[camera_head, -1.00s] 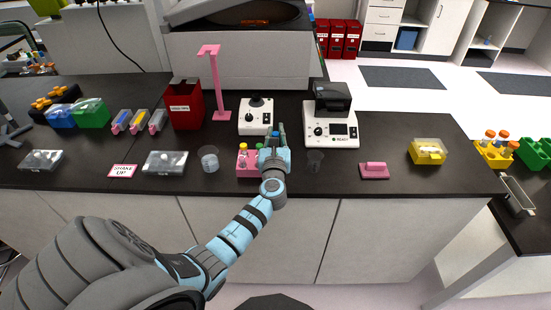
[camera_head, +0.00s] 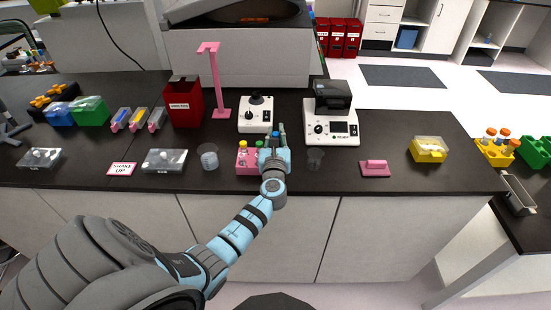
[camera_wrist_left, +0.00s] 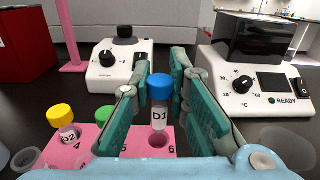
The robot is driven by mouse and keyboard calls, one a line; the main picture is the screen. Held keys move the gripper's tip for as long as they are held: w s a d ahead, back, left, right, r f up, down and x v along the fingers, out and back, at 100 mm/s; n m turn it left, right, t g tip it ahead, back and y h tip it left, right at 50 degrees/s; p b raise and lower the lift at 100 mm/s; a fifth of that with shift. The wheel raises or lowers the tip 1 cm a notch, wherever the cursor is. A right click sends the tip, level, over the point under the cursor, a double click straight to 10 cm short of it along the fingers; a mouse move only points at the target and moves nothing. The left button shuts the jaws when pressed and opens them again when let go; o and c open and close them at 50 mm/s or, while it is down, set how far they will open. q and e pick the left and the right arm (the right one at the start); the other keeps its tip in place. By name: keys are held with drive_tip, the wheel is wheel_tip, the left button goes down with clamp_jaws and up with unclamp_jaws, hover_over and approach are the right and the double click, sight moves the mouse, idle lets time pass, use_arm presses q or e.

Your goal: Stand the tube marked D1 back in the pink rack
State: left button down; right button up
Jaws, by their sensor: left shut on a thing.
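The tube marked D1 (camera_wrist_left: 159,116), clear with a blue cap (camera_wrist_left: 160,86), is upright between the fingers of my left gripper (camera_head: 274,138), which is shut on it. The pink rack (camera_head: 246,171) stands on the bench under the gripper, partly hidden by it. In the left wrist view, the tube's lower end lines up with a hole of the pink rack (camera_wrist_left: 128,148) beside the number 6; I cannot tell how deep it sits. A yellow-capped tube marked D2 (camera_wrist_left: 66,127) and a green-capped tube (camera_wrist_left: 105,116) stand in the rack. My right gripper is out of view.
Behind the rack are a white device with a knob (camera_head: 257,116) and a white device reading READY (camera_head: 331,130). A clear cup (camera_head: 208,157) stands left of the rack, another (camera_head: 314,159) right. A pink block (camera_head: 375,170) lies further right.

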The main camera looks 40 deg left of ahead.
use_arm(q)
drive_tip(key=shift+f, duration=0.1)
drive_tip(key=shift+f+b, duration=0.5)
drive_tip(key=shift+b, duration=0.1)
drive_tip(key=shift+f, duration=0.15)
idle(0.5)
drive_tip(key=shift+f+b, duration=0.75)
drive_tip(key=shift+f+b, duration=0.35)
drive_tip(key=shift+f, duration=0.1)
drive_tip(key=c, duration=1.5)
unclamp_jaws()
drive_tip(key=shift+o, duration=0.2)
